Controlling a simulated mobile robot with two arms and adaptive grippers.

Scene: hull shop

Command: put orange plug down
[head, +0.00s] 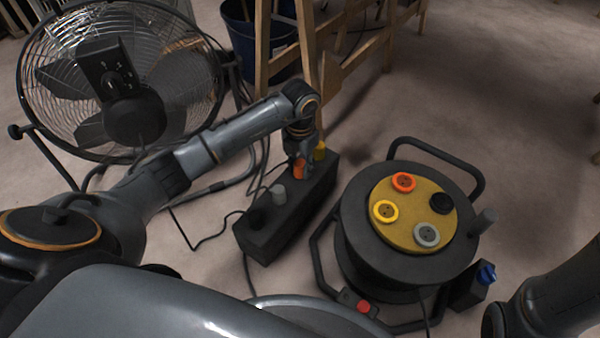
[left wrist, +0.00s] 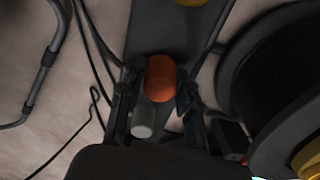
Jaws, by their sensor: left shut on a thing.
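The orange plug (head: 299,170) is at the tip of my left gripper (head: 300,158), at the dark power strip box (head: 262,241). In the left wrist view the orange plug (left wrist: 160,79) sits between the two fingers of my left gripper (left wrist: 155,100), which is shut on it. I cannot tell whether the plug touches the box top. A grey plug (head: 278,192) and a yellow plug (head: 320,151) stand on the same box, on either side of the orange one. Part of my right arm shows at the lower right; its gripper is out of view.
A cable reel (head: 352,222) with orange, yellow, grey and black sockets stands right of the box. A blue plug (head: 486,274) is at the reel's lower right. A large fan (head: 60,85), a blue bucket (head: 240,40) and wooden trestle legs (head: 262,50) stand behind. Cables lie on the floor.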

